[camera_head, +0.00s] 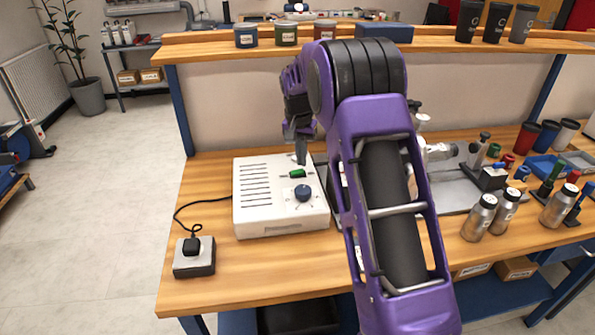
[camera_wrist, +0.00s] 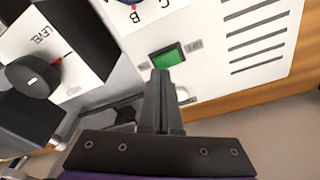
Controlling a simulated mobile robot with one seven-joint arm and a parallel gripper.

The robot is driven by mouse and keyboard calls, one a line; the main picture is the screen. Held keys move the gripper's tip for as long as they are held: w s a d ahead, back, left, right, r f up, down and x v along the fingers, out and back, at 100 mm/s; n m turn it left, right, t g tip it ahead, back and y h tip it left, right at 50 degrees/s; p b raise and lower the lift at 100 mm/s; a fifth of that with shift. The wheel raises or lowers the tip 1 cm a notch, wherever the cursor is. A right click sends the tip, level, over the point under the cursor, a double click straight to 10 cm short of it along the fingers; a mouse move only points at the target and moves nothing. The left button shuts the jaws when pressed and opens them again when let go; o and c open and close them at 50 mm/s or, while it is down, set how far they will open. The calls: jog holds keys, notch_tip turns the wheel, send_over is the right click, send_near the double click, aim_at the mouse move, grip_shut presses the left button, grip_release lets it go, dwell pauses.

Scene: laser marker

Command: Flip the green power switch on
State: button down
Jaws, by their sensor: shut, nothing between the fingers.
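The green power switch (camera_head: 297,174) is on top of a white control box (camera_head: 255,222), just behind a blue knob (camera_head: 303,192). My gripper (camera_head: 301,160) is shut and empty, pointing down at the far edge of the switch. In the wrist view the green switch (camera_wrist: 167,56) sits in a dark frame with small labels at both sides. The closed fingertips (camera_wrist: 161,72) appear right at its edge and cover a little of it. I cannot tell whether they touch it.
A black plug sits in a socket block (camera_head: 194,262) left of the box. Metal bottles (camera_head: 479,218) and the marking equipment (camera_head: 450,185) stand to the right. A shelf (camera_head: 220,46) runs behind. The table front is mostly clear.

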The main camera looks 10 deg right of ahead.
aim_at(301, 171)
jog(key=shift+f+b, duration=0.5)
jog(key=shift+f, duration=0.6)
dwell(0.8)
jog(key=shift+r+p, duration=2.7)
jog(key=shift+r, duration=0.85)
